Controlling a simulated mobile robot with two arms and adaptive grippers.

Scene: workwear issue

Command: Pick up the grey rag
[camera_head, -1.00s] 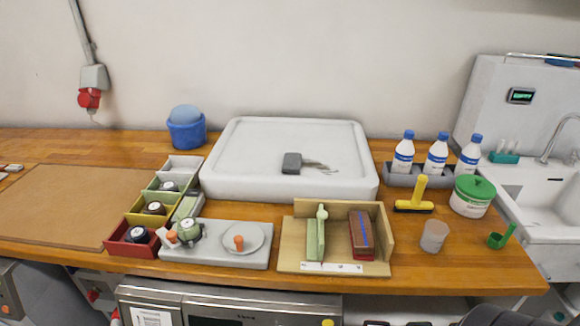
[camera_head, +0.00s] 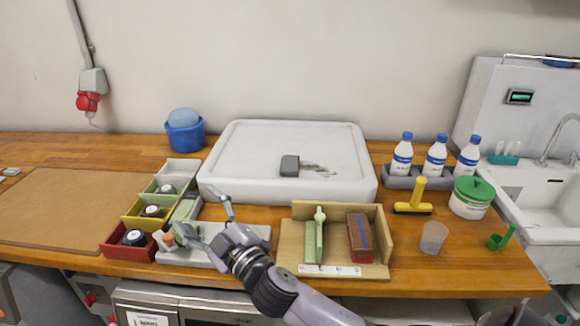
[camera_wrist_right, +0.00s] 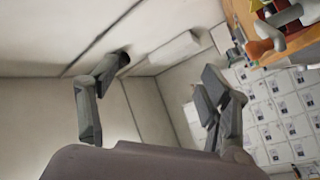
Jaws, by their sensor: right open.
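I cannot make out a grey rag for certain. A small dark grey block-like thing (camera_head: 290,166) lies on the broad white tray (camera_head: 225,190), with a thin grey smear or piece beside it on the right. My right gripper (camera_head: 207,222) is open and empty, over the grey holder in front of the tray and well short of the dark grey thing. In the right wrist view my gripper (camera_wrist_right: 160,75) shows its two fingers spread with nothing between them. My left gripper is not in view.
Coloured bins (camera_head: 118,247) stand left of my right gripper, and a wooden box (camera_head: 286,250) stands right of it. A blue bucket (camera_head: 186,137), several bottles (camera_head: 403,157), a yellow-handled tool (camera_head: 420,190) and a green-lidded tub (camera_head: 470,204) stand around the tray. The brown mat (camera_head: 60,208) is clear.

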